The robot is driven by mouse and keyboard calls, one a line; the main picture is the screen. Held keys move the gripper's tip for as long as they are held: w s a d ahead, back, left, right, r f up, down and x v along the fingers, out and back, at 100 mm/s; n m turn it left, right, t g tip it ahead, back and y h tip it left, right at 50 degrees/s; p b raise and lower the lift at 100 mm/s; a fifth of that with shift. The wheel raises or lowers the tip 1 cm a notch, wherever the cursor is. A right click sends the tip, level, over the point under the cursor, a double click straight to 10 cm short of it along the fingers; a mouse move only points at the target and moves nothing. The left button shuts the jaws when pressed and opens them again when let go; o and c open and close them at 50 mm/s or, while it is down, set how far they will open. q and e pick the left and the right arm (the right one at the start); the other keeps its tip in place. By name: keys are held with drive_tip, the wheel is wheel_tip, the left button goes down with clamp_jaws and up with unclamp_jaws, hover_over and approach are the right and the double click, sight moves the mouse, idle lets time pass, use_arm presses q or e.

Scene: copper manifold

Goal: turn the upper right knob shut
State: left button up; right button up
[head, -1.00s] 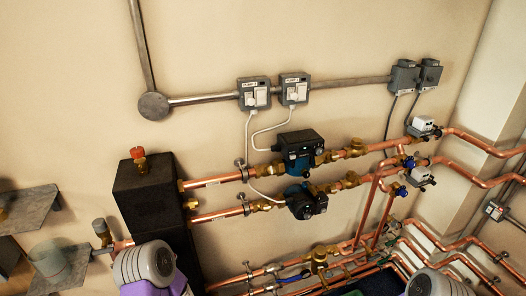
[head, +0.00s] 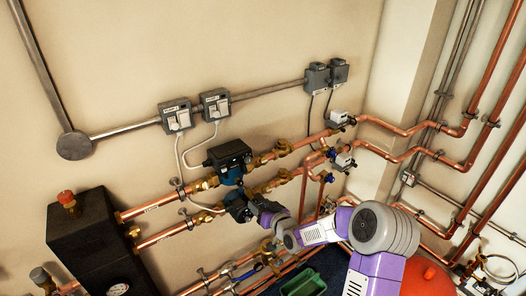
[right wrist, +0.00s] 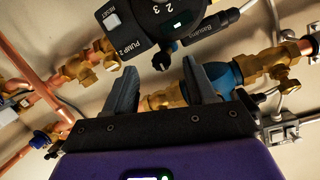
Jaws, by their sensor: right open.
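Two small blue knobs sit at the right end of the two copper pipes. The upper right knob (head: 331,152) is on the upper pipe, beside a white-and-grey valve head; the lower blue knob (head: 328,178) is beneath it. My right gripper (head: 262,208) is at the lower pump (head: 238,206), left of and below the knobs and apart from them. In the right wrist view its fingers (right wrist: 162,88) are spread and empty, below the black face of a pump (right wrist: 180,22) marked PUMP 2. A small blue part (right wrist: 40,139) shows at that view's left; I cannot tell which knob.
The upper pump (head: 229,158) and brass fittings (head: 283,147) crowd the pipes near my right gripper. A black box (head: 92,245) stands at lower left. A green bin (head: 302,284) and red vessel (head: 428,278) are below.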

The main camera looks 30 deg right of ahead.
sight(265, 161)
drive_tip(key=d+r+t+h+p, duration=0.1)
drive_tip(key=d+r+t, duration=0.35)
drive_tip(key=r, duration=0.75)
drive_tip(key=shift+n+g, duration=0.5)
drive_tip(key=shift+g, duration=0.35)
drive_tip(key=shift+w+d+p, duration=0.2)
drive_tip(key=shift+w+d, duration=0.05)
drive_tip(key=shift+w, duration=1.1)
drive_tip(key=shift+w+d+p, duration=0.2)
drive_tip(key=shift+w+d, duration=0.05)
drive_tip(key=shift+w, duration=1.15)
drive_tip(key=shift+w+d+p, duration=0.2)
drive_tip(key=shift+w+d, duration=0.05)
drive_tip(key=shift+w, duration=1.1)
drive_tip(key=shift+f, duration=0.1)
drive_tip(key=c, duration=1)
